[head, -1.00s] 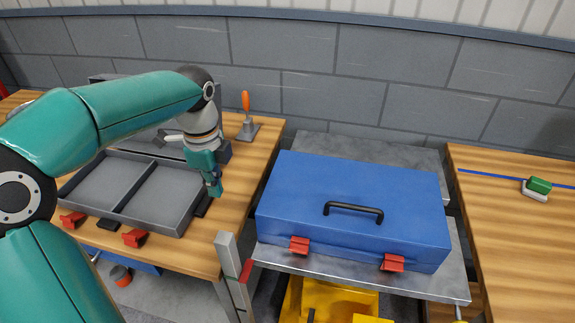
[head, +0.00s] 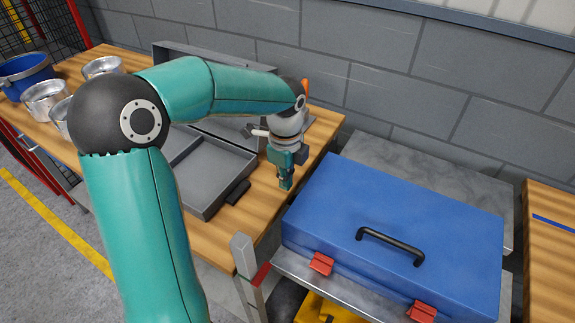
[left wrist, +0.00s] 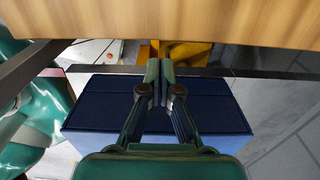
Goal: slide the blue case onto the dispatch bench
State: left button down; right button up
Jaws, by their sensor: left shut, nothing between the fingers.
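The blue case (head: 400,215) is closed, with a black handle and two red latches. It lies flat on a grey metal platform (head: 365,160) between two wooden benches. My left gripper (head: 286,187) is shut and empty, over the right end of the left bench (head: 222,248), just left of the case and apart from it. The shut fingers (left wrist: 160,72) also show in the left wrist view, in front of a dark blue box shape; I cannot tell if that is the case. The right bench (head: 550,260) is partly in view. No label shows which bench is for dispatch. My right gripper is out of view.
An open grey case (head: 205,180) lies on the left bench beside my gripper. An upright grey post (head: 246,270) stands at that bench's front corner. Metal pots (head: 45,100) and a blue tub (head: 27,75) sit farther left. A block wall is behind.

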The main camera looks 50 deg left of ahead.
pick_arm(q)
jog(key=d+f, duration=0.1)
jog(key=d, duration=0.1)
jog(key=w+d+f, duration=0.1)
jog(key=shift+d+f+p, duration=0.2)
jog(key=shift+d+p, duration=0.2)
